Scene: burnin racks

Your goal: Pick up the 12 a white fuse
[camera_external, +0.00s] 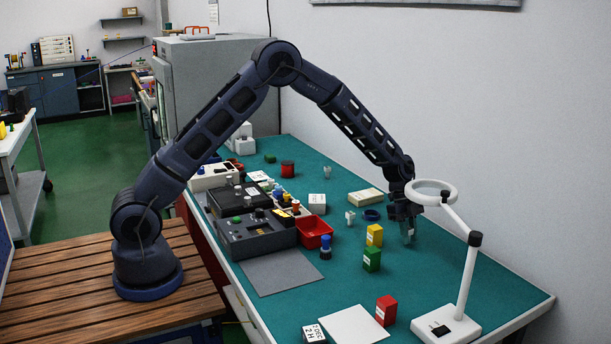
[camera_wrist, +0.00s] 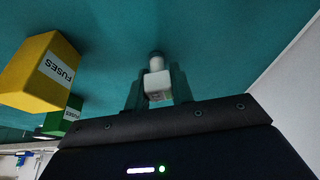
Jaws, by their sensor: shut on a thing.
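My gripper (camera_external: 407,232) is low over the green mat at the right, beside the ring of the lamp. In the wrist view, my gripper (camera_wrist: 157,92) is shut on a small white fuse (camera_wrist: 158,85), a blocky body with a rounded pale end pointing away. One finger is on each side of it. In the external view the held fuse is hidden by the fingers. I cannot tell whether it touches the mat. The marking on its face is too small to read.
A yellow box (camera_external: 374,236) marked FUSES and a green box (camera_external: 371,260) stand left of my gripper. A white lamp (camera_external: 467,270) stands close on the right. A red box (camera_external: 386,310) is nearer the front. A small white piece (camera_external: 350,217) and a dark blue ring (camera_external: 372,215) lie further left.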

